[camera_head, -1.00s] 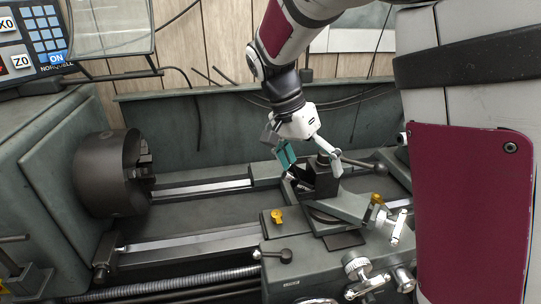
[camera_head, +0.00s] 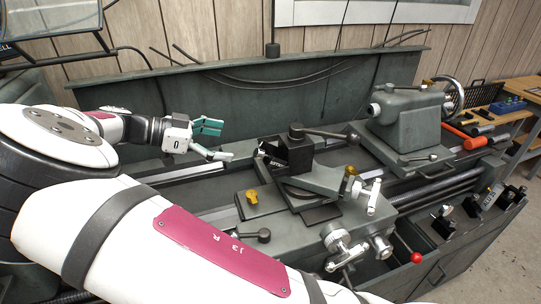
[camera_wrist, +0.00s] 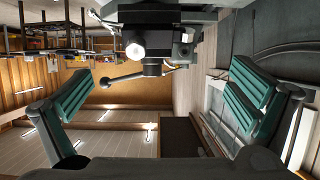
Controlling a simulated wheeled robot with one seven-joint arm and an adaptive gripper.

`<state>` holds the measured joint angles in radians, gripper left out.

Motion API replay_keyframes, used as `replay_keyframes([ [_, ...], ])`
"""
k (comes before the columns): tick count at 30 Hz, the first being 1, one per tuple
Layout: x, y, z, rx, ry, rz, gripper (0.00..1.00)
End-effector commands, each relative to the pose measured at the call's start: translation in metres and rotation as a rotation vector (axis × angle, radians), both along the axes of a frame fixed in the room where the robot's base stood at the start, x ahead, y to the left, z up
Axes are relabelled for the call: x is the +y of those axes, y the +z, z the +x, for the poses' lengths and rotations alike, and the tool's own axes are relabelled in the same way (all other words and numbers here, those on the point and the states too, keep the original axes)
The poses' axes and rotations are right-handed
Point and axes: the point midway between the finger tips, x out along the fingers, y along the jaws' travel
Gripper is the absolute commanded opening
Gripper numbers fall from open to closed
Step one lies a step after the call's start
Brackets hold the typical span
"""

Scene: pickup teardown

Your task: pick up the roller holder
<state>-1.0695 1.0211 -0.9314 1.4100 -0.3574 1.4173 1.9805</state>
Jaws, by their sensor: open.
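My gripper (camera_head: 216,141) is open and empty, with teal pads, to the left of the lathe's tool post (camera_head: 296,138) in the head view. A black holder (camera_head: 271,151) sits on the left side of that post. Several small dark holders, among them one at the left (camera_head: 443,222) and one at the right (camera_head: 513,196), stand on the lathe's front ledge at the right. I cannot tell which of these is the roller holder. In the wrist view my gripper's pads (camera_wrist: 160,95) are wide apart, with a dark block and ball-ended lever (camera_wrist: 122,78) beyond them.
The tailstock (camera_head: 403,115) stands right of the tool post. The post's handle (camera_head: 330,132) and a red-knobbed lever (camera_head: 416,257) stick out. A bench with tools (camera_head: 512,106) is at the far right. My arm covers the lower left.

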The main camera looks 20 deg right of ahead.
Motion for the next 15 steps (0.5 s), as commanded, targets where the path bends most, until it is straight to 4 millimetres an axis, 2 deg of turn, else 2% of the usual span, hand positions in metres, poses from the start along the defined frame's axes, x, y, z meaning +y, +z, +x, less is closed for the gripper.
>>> replay_keyframes([
  [9,-0.054,-0.021,-0.002,0.005,-0.003,0.0,1.0],
  [15,-0.072,-0.03,-0.001,0.004,-0.001,0.002,1.0],
])
